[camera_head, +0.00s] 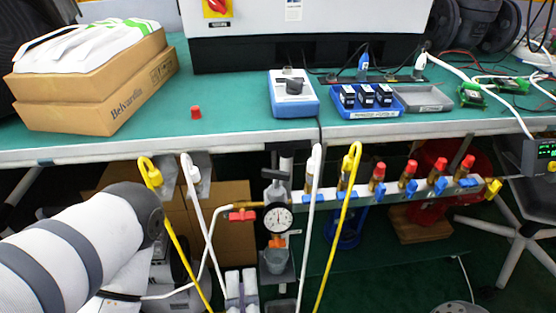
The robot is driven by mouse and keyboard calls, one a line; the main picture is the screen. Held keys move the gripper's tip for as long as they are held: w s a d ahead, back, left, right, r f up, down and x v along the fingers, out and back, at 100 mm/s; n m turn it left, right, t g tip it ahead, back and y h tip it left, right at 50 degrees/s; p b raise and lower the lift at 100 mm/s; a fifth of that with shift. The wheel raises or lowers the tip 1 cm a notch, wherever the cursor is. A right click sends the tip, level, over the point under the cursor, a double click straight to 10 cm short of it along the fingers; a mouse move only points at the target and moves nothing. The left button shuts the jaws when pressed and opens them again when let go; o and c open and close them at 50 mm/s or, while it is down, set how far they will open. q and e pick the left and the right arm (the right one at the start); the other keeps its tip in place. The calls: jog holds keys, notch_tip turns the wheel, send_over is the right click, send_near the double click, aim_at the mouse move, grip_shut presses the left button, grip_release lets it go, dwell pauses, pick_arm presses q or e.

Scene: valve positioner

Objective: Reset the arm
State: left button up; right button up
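A white arm of mine with grey bands (60,245) comes in from the left. It bends down at a dark grey joint, below the front edge of the bench. I see no fingers of either gripper, so I cannot tell what they hold. A round dial gauge (278,218) hangs on the fixture under the bench front. A red-handled valve (243,215) sits left of it, with an orange fitting (277,241) just below. A metal rail (395,190) to the right carries several brass valves with red and blue parts.
The green bench (230,110) holds cardboard boxes (95,90), a small red cap (196,112), a blue device (293,94), a blue tray (366,114) and a grey tray (423,98). Yellow hoses (337,230) and white hoses (311,220) hang in front of the bench.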

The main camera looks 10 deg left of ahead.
jog(key=s+d+f+n+g+y+p, duration=0.1)
jog(key=s+d+f+n+g+p, duration=0.25)
jog(key=s+n+g, duration=0.3)
jog(key=s+d+f+n+g+y+p, duration=0.1)
jog(key=s+d+f+n+g+p, duration=0.25)
jog(key=s+n+g, duration=0.3)
pick_arm(q)
jog(key=w+r+t+p, duration=0.3)
jog(key=w+r, duration=0.6)
jog(key=r, duration=0.2)
jog(key=shift+w+r+t, duration=0.2)
jog(key=shift+t, duration=0.1)
pick_arm(e)
jog(key=s+d+r+g+h, duration=0.1)
jog(key=s+d+g+h, duration=0.2)
jog(key=d, duration=0.9)
jog(key=s+d+r+g+h, duration=0.1)
jog(key=s+d+g+h, duration=0.2)
jog(key=s+d, duration=0.6)
jog(key=d+h, duration=0.1)
jog(key=d, duration=0.2)
jog(key=shift+d+r+n+h, duration=0.3)
jog(key=shift+r+h, duration=0.05)
jog(key=shift+h, duration=0.05)
